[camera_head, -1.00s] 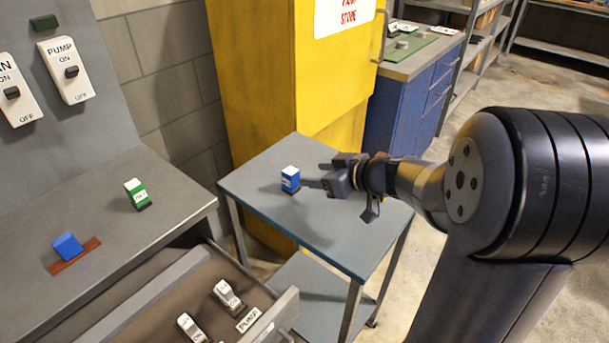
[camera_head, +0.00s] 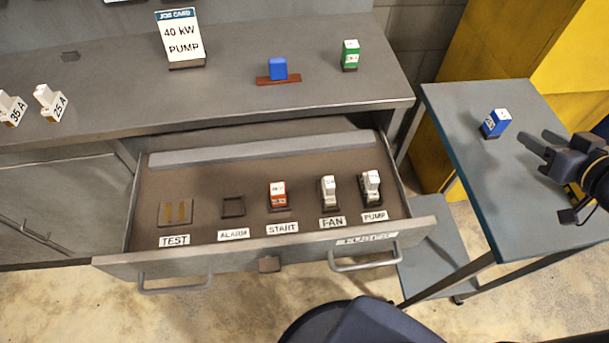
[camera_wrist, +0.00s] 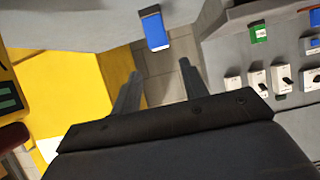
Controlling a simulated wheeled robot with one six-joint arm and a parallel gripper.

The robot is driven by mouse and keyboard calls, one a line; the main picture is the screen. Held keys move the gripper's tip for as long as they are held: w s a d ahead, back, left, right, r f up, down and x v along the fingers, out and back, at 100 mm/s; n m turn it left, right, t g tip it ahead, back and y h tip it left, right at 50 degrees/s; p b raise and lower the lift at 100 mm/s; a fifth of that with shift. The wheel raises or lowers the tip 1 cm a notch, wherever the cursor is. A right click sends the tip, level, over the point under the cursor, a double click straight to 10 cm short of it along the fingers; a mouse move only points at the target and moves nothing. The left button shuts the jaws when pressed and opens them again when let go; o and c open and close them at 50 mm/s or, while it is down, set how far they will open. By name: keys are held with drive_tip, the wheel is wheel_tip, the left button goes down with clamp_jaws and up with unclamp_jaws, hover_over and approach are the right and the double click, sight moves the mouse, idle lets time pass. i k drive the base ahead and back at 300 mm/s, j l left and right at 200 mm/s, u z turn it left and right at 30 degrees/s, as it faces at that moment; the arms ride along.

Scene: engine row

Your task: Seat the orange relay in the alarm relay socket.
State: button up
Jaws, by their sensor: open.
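An orange-red relay with a white top (camera_head: 278,195) stands upright at the START label in the open drawer. The alarm relay socket (camera_head: 233,207) is an empty dark square frame behind the ALARM label, left of that relay. My gripper (camera_head: 534,137) is open and empty over the side table at the right. Its two fingers also show in the wrist view (camera_wrist: 159,70). A blue relay with a white top (camera_head: 496,123) stands on the side table, just left of the fingertips and apart from them. It also shows beyond the fingers in the wrist view (camera_wrist: 155,29).
The drawer (camera_head: 215,258) also holds a TEST pad (camera_head: 175,213) and white FAN (camera_head: 329,192) and PUMP (camera_head: 371,187) relays. On the bench (camera_head: 330,60) stand a green relay (camera_head: 350,55), a blue block (camera_head: 278,68) on a red-brown strip and a job card (camera_head: 180,38). The side table (camera_head: 540,215) is mostly clear.

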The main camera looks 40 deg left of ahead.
sight(208, 211)
drive_tip(key=u, duration=2.15)
